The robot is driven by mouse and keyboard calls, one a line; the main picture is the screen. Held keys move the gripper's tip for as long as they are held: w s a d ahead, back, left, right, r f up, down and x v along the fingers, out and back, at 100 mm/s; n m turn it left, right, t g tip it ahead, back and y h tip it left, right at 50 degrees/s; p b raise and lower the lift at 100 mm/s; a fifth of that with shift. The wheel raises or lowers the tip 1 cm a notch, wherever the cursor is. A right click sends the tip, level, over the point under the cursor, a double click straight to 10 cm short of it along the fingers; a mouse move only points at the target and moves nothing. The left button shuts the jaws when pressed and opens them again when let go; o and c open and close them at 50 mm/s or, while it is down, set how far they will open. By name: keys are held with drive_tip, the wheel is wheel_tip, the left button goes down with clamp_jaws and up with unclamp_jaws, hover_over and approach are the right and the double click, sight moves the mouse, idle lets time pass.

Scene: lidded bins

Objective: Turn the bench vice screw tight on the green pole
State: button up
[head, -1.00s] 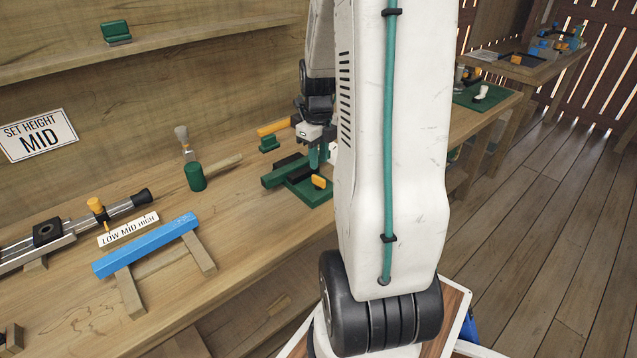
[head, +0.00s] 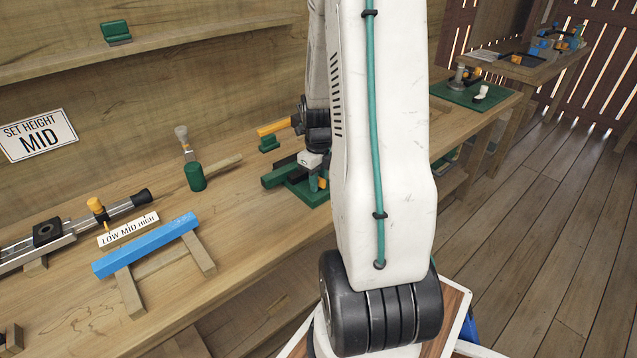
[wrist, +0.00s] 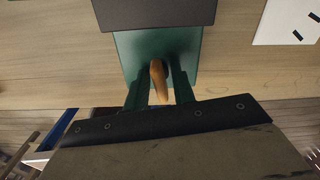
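The bench vice (head: 276,178), green with dark jaws, sits on the bench, partly hidden behind my arm in the head view. In the wrist view its green base (wrist: 190,45) and a dark block (wrist: 150,12) show at the top. The orange screw handle (wrist: 158,78) points toward the wrist camera; a bit of it shows in the head view (head: 322,183). My gripper (wrist: 160,88) has its two green fingers apart, one on each side of the handle, with gaps visible. I cannot make out a green pole in the vice.
A green cylinder with a clear-topped tool (head: 195,177) stands left of the vice. An orange-handled item on a green block (head: 270,142) lies behind it. A blue beam on wooden legs (head: 147,245) and a metal rail (head: 60,237) are at left. Bench between is clear.

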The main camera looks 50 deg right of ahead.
drive_tip(key=c, duration=0.5)
drive_tip(key=m, duration=0.4)
drive_tip(key=o, duration=0.6)
drive_tip(key=shift+r, duration=2.5)
